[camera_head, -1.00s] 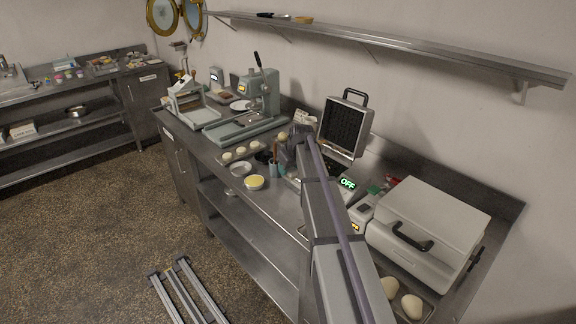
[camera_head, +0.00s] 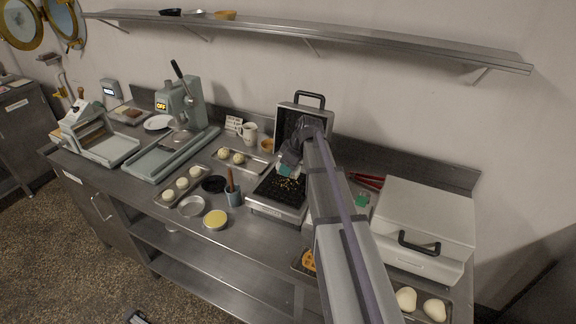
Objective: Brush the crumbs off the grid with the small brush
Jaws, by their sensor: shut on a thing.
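The waffle iron stands open on the steel counter, its lid (camera_head: 285,112) tilted up against the back. Its dark lower grid (camera_head: 266,195) lies flat, with yellow crumbs (camera_head: 287,184) scattered on it. My gripper (camera_head: 290,160) is over the back part of this grid, in front of the lid. It is shut on a teal thing that appears to be the small brush (camera_head: 286,171), low over the crumbs. My arm hides the right side of the iron. I cannot tell whether the brush touches the grid.
A blue cup (camera_head: 234,197) with a brown handle in it stands left of the iron, near a yellow-filled dish (camera_head: 215,219). A closed white machine (camera_head: 425,215) and red-handled tongs (camera_head: 367,181) are to the right. A wall shelf (camera_head: 330,37) runs above.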

